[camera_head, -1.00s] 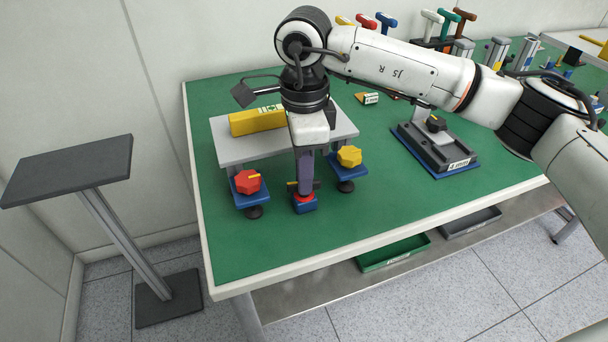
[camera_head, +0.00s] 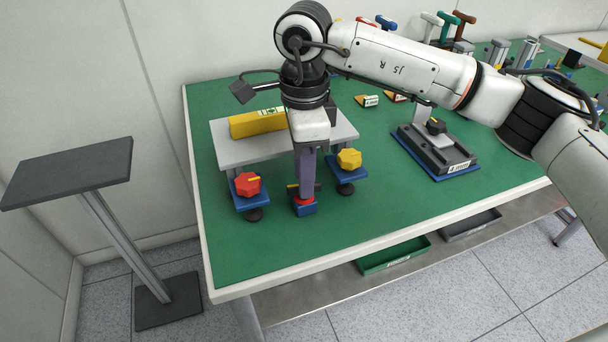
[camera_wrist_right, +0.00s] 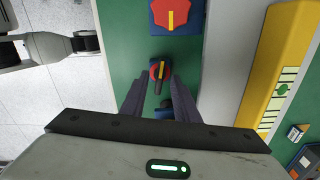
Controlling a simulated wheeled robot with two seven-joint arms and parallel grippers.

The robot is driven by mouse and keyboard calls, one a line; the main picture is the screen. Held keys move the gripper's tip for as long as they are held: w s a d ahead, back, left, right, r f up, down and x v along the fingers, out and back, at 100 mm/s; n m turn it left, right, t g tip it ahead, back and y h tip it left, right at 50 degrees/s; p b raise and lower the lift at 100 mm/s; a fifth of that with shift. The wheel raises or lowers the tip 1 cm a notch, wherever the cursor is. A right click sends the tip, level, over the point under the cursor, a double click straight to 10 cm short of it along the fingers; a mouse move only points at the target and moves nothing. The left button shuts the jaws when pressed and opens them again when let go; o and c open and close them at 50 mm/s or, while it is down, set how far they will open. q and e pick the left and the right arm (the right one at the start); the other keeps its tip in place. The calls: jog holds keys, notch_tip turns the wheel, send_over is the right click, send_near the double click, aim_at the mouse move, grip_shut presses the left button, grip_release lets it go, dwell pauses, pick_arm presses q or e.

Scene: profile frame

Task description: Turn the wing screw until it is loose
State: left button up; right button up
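The wing screw (camera_head: 291,187) is a dark wing with a yellow mark over a red disc, on a small blue block at the front of the grey plate (camera_head: 228,155). In the right wrist view the wing screw (camera_wrist_right: 157,87) lies between the fingertips, its wing running roughly along the gap. My right gripper (camera_head: 305,195) points straight down over it and hides its middle in the head view. In the right wrist view the right gripper (camera_wrist_right: 157,80) has its fingers apart, with gaps beside the wing. My left gripper is in neither view.
A red knob (camera_head: 247,184) stands left of the wing screw and a yellow knob (camera_head: 349,158) right of it, both on blue blocks. A yellow block (camera_head: 257,122) lies on the plate. A black fixture (camera_head: 437,148) is further right. The green table front is clear.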

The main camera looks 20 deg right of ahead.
notch_tip(320, 180, up, 9)
jog(key=shift+r, duration=0.15)
dwell(0.4)
